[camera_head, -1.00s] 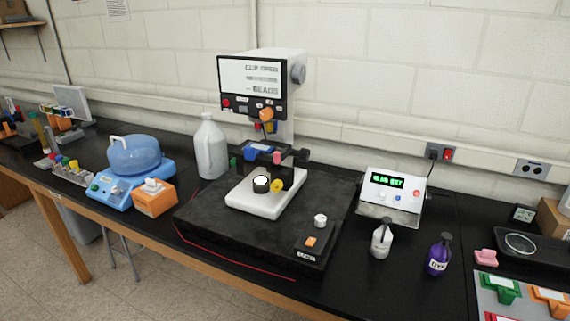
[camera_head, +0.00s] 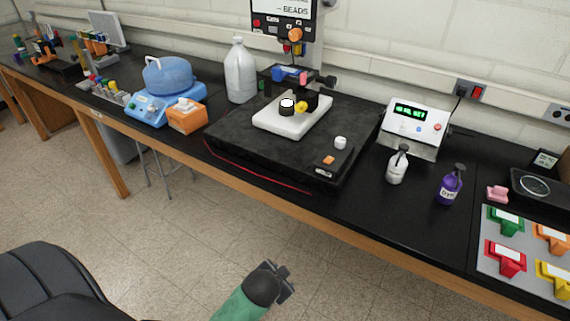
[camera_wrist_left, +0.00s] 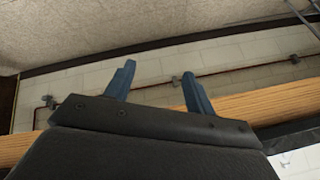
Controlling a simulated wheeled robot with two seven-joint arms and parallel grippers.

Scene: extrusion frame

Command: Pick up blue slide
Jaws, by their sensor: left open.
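A small blue piece (camera_head: 283,73) sits on the dark stage of the bench instrument, behind the white block. It is too small for me to tell whether it is the blue slide. The grey board at the right holds green, orange, red and yellow pieces, and no blue one shows there. My left gripper (camera_head: 286,284) is in front of the bench, over the floor and well apart from the blue piece. In the left wrist view its two blue fingers (camera_wrist_left: 158,84) are spread with nothing between them. My right gripper is not in view.
The wooden bench edge (camera_head: 260,199) lies between my gripper and the instrument. A white jug (camera_head: 240,72) and an orange box (camera_head: 186,118) stand left of the instrument. A white bottle (camera_head: 397,165) and purple bottle (camera_head: 449,185) stand right. Some black bench top near the bottles is clear.

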